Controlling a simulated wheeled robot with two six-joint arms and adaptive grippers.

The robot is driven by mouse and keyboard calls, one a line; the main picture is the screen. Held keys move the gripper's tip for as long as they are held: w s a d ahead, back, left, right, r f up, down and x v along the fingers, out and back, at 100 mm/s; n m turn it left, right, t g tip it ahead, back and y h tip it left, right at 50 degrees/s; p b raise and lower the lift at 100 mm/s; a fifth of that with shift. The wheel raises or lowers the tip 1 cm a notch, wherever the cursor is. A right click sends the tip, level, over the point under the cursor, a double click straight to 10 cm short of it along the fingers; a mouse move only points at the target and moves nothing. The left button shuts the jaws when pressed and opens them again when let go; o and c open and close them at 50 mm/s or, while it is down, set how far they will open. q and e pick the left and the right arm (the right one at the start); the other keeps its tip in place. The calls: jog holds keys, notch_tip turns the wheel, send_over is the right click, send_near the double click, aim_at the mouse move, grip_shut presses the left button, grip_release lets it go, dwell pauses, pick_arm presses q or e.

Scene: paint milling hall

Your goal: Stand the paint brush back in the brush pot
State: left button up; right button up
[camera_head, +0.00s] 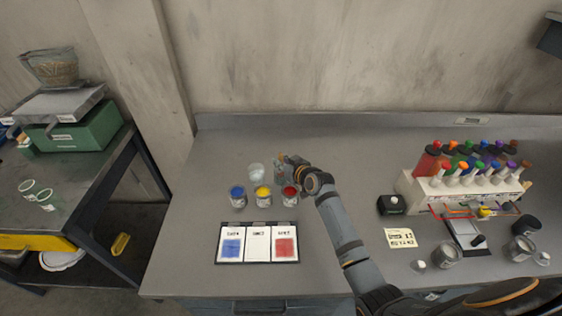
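My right arm reaches in from the lower right, and my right gripper (286,163) is at the back of the group of small paint cups, just behind the red one. A small brownish tip shows at the gripper; it may be part of the paint brush, but it is too small to tell. A greyish glass vessel at the gripper is partly hidden and may be the brush pot. A pale clear jar (256,172) stands just left of it. I cannot make out whether the fingers are shut. My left gripper is not in view.
Cups of blue (237,192), yellow (262,192) and red paint (290,192) stand in front of the gripper. A swatch card (258,244) lies nearer. A white rack (460,188) of colored bottles stands right. The table's back middle is clear.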

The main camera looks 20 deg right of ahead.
jog(key=o, duration=0.5)
jog(key=shift+c, duration=0.2)
jog(key=shift+s, duration=0.15)
jog(key=v, duration=1.1)
jog(key=shift+s+d+r, duration=0.15)
jog(key=shift+s+r, duration=0.1)
jog(key=shift+s, duration=0.05)
